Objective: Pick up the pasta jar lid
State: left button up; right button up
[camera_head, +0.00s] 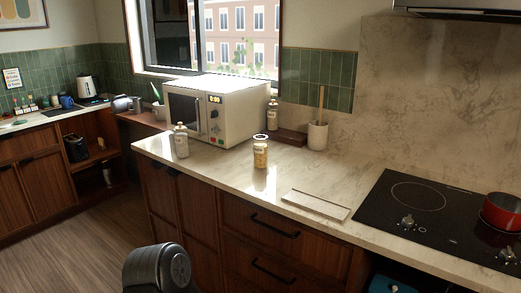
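A small glass jar (260,154) with yellowish contents and a pale label stands upright on the marble counter, in front of the microwave's right side. Its top looks pale. It is too small to tell whether this is a lid or an open rim. I cannot make out a separate lid lying on the counter. A dark grey rounded part of my arm shows at the bottom, left of centre, below the counter front. Neither of my grippers is in view.
A white microwave (216,108) stands behind the jar. A bottle (181,141) is at left, another (272,113) behind. A utensil crock (317,135), a flat tray (316,205), and a black hob (436,214) with a red pot (502,212) are to the right. Counter around the jar is clear.

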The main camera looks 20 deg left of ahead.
aim_at(260, 141)
jog(key=j+z, duration=0.2)
jog(key=z, duration=0.25)
jog(key=j+z, duration=0.25)
jog(key=z, duration=0.15)
jog(key=j+z, duration=0.15)
jog(key=j, duration=0.3)
jog(key=k+j+z, duration=0.15)
jog(key=j, duration=0.3)
jog(key=j+z, duration=0.15)
jog(key=j, duration=0.3)
jog(key=k+j+z, duration=0.15)
jog(key=j, duration=0.3)
jog(key=k+j+z, duration=0.1)
jog(key=j, duration=0.3)
jog(key=k+j, duration=0.1)
jog(key=j, duration=0.3)
jog(key=k+j, duration=0.15)
jog(key=j, duration=0.3)
jog(key=k+j, duration=0.1)
jog(key=j, duration=0.3)
jog(key=k+j, duration=0.15)
jog(key=j, duration=0.25)
